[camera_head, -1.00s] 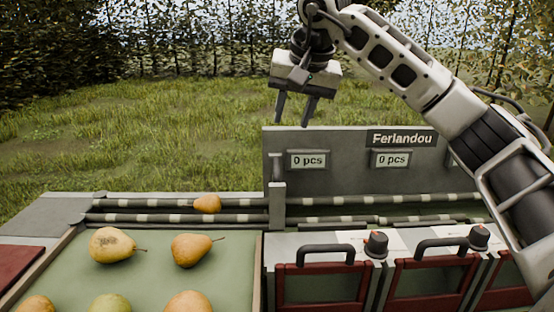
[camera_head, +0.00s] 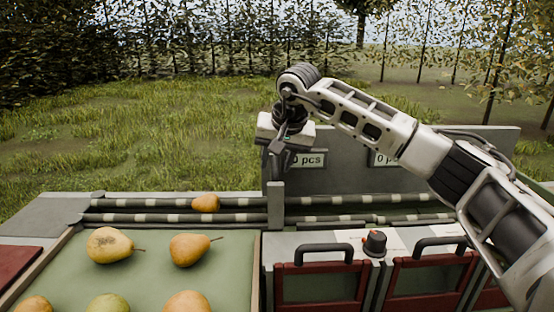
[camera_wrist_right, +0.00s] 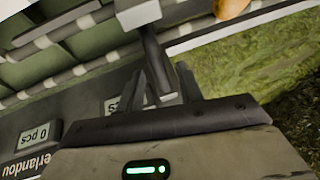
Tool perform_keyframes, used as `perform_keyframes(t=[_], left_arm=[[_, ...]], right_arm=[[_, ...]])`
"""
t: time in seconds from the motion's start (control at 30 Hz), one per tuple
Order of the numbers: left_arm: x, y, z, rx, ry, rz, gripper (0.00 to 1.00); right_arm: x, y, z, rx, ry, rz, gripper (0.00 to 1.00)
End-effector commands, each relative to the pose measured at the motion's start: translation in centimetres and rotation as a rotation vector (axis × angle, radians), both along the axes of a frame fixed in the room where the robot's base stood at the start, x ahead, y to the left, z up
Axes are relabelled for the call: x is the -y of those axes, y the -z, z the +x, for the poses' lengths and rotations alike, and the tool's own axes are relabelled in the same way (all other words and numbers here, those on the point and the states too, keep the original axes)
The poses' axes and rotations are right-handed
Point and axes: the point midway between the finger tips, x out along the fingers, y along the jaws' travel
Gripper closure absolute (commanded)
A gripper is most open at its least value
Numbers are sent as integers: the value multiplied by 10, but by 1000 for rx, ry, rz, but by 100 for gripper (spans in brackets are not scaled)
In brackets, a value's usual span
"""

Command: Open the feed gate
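The feed gate (camera_head: 276,205) is a narrow grey upright plate across the roller conveyor, just right of a pear (camera_head: 206,203) lying on the rollers. It stands upright and closes off the lane. My right gripper (camera_head: 279,168) is above the gate's top, pointing down. Nothing is held. The pear also shows at the top of the wrist view (camera_wrist_right: 232,7). My left gripper is not in view.
A grey back panel (camera_head: 450,142) with "0 pcs" displays stands behind the right-hand rollers. Red-framed hatches (camera_head: 320,266) with black handles and knobs line the front right. A green tray (camera_head: 135,272) with several pears is at front left. Grass lies behind.

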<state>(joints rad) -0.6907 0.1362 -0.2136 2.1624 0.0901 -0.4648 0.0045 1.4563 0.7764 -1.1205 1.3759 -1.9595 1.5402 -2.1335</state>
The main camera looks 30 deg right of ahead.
Motion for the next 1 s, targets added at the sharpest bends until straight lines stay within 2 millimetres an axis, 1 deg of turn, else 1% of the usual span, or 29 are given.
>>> perform_keyframes(t=[0.07,0.1,0.2,0.33,0.4,0.47,0.57,0.63,0.73,0.83,1.0], left_arm=[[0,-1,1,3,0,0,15],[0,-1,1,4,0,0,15],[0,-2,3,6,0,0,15],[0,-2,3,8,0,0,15],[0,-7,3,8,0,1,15],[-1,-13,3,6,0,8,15],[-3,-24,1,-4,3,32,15],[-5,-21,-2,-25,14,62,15],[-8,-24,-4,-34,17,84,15],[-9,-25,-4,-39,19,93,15],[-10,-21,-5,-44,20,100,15]], right_arm=[[0,0,0,0,0,0,64],[0,0,0,0,0,0,75],[0,0,0,0,0,0,100],[0,-1,0,0,0,0,100],[0,-6,0,0,0,0,100],[0,-16,0,1,1,1,100],[0,-39,0,4,1,1,100],[0,-54,1,6,2,1,100],[0,-69,1,7,2,1,100],[0,-76,1,5,2,0,100],[0,-76,1,4,1,0,100]])
